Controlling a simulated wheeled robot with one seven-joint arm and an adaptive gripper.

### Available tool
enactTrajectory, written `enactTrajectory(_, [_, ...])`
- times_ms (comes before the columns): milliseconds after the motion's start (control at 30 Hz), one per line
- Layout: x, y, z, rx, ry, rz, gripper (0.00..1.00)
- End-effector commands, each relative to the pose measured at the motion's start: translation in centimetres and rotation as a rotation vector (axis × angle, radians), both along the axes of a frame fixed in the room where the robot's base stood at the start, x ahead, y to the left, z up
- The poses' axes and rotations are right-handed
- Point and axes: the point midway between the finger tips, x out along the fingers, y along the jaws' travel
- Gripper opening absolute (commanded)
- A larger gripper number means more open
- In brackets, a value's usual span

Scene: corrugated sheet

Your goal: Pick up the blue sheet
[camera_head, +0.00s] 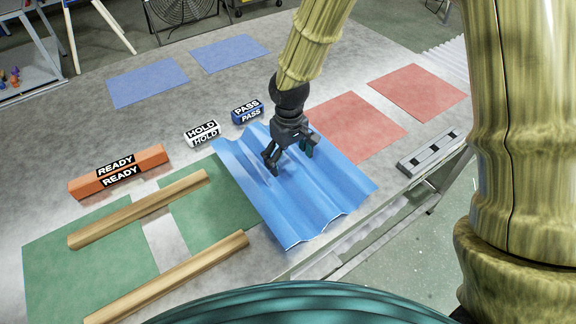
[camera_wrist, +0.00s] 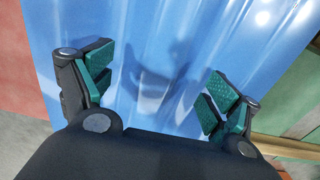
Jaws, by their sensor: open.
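The blue sheet (camera_head: 315,195) is a corrugated panel lying on the grey table, with its near edge close to the table's front edge. It overlaps part of a green mat on its left and reaches toward a red mat on its right. My gripper (camera_head: 288,160) is over the middle of the sheet, pointing down, with its jaws open and empty. In the wrist view the blue sheet (camera_wrist: 165,60) fills most of the picture between and beyond the spread fingers (camera_wrist: 155,95). I cannot tell whether the fingertips touch the sheet.
Two wooden strips (camera_head: 140,210) lie across green mats (camera_head: 70,265) at left. An orange READY block (camera_head: 120,172), a white HOLD block (camera_head: 202,134) and a blue PASS block (camera_head: 247,111) stand behind. Red mats (camera_head: 420,92) and a grey bar (camera_head: 430,152) are at right. Blue mats (camera_head: 148,84) lie at the back.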

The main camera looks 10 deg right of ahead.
Motion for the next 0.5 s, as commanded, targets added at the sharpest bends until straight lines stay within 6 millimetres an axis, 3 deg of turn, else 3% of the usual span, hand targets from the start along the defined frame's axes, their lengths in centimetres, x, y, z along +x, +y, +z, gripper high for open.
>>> enactTrajectory(200, [0.0, 0.0, -2.2, -0.001, 0.0, 0.002, 0.89])
enactTrajectory(500, [0.0, 0.0, -2.7, 0.0, -0.002, 0.001, 0.89])
